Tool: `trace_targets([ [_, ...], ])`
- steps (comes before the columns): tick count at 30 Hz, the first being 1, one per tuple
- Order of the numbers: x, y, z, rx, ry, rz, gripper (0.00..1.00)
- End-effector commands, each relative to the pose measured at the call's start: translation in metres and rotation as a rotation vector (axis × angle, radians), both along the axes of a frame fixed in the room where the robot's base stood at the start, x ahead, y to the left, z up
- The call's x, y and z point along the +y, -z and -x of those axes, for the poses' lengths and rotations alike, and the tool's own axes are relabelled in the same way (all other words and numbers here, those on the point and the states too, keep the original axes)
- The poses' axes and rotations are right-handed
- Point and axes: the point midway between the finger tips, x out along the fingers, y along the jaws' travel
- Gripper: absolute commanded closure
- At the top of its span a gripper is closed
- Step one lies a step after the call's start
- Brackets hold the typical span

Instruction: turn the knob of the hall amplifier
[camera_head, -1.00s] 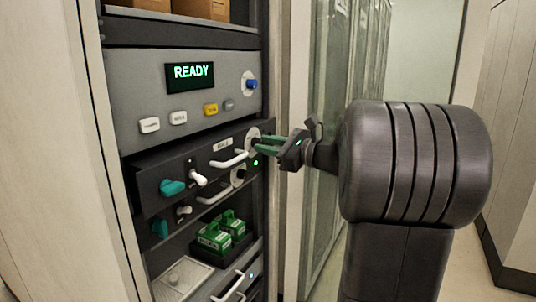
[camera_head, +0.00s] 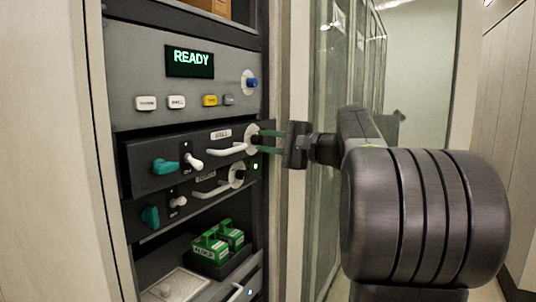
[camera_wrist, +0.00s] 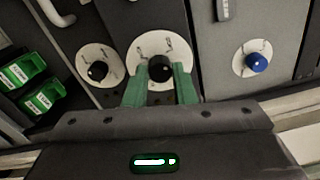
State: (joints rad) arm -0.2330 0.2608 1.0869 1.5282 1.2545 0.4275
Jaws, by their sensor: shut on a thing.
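The upper amplifier (camera_head: 140,180) is a dark rack unit with a small white label (camera_head: 221,134), too small to read surely. It has a teal lever, a white switch, a white handle and a black knob on a white dial at its right end. In the wrist view my gripper (camera_wrist: 160,84) has a finger on each side of the black knob (camera_wrist: 160,66). The dial (camera_wrist: 150,45) shows around it, partly hidden by the fingers.
Above is a grey panel (camera_head: 125,65) with a READY display (camera_head: 190,62), several buttons and a blue knob (camera_head: 251,83). A similar lower amplifier has its own black knob (camera_wrist: 98,71). Green blocks (camera_head: 211,248) stand in a tray below. A glass door (camera_head: 325,90) stands right of the rack.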

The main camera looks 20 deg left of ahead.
Motion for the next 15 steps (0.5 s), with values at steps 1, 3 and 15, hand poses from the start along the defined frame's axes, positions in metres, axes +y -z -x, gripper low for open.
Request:
trace_targets([
  [1, 0.0001, 0.0056, 0.0001, -0.044, -0.001, 0.003, 0.99],
  [3, 0.0001, 0.0059, 0.0002, -0.111, -0.001, 0.009, 0.99],
  [15, 0.0002, 0.0064, -0.0002, -0.489, -0.001, 0.038, 0.99],
])
